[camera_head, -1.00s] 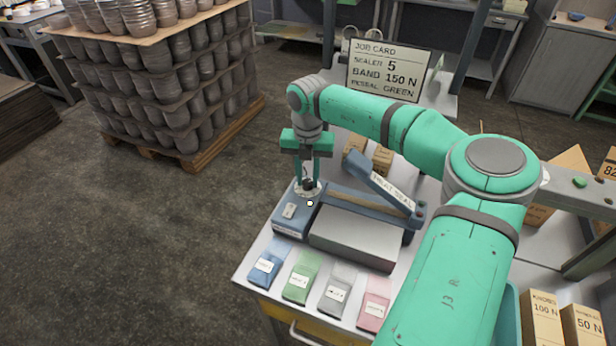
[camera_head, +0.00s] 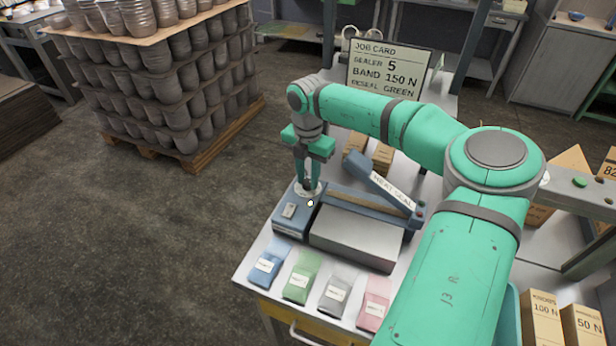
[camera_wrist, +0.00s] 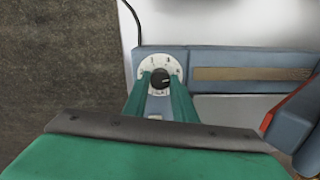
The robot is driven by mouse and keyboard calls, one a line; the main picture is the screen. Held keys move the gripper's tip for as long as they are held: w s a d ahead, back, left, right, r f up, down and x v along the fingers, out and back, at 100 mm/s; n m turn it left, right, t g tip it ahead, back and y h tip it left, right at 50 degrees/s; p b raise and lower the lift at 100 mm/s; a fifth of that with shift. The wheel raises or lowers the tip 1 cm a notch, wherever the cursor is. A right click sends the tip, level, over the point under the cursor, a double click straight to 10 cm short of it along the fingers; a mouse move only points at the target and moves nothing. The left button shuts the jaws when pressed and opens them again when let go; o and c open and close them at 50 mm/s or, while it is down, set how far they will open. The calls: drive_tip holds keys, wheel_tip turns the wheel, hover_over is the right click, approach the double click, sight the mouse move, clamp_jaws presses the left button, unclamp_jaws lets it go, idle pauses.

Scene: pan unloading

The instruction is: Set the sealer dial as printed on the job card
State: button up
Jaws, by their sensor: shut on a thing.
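The job card (camera_head: 388,69) stands at the back of the bench and reads sealer 5, band 150 N, reseal green. The heat sealer (camera_head: 290,222) is a blue-grey unit with a raised arm labelled heat seal. Its black dial knob (camera_wrist: 160,77) sits on a white numbered plate (camera_wrist: 147,66) at the sealer's left end. My gripper (camera_head: 308,186) points down over the dial and is shut on the knob. The wrist view shows the two green fingers (camera_wrist: 162,88) at the knob's sides. The fingers hide part of the plate, and its numbers are too small to read.
Blue, green, grey and pink packets (camera_head: 302,277) lie along the bench's front edge. Small cardboard boxes (camera_head: 382,158) stand behind the sealer. Cartons marked 100 N and 50 N (camera_head: 583,325) stand at the lower right. A pallet of stacked pots (camera_head: 175,90) is at the left.

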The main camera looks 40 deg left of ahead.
sight(308, 181)
drive_tip(key=shift+w, duration=0.1)
drive_tip(key=o, duration=1)
drive_tip(key=shift+o, duration=0.2)
wheel_tip(308, 181, up, 11)
drive_tip(key=shift+f, duration=0.1)
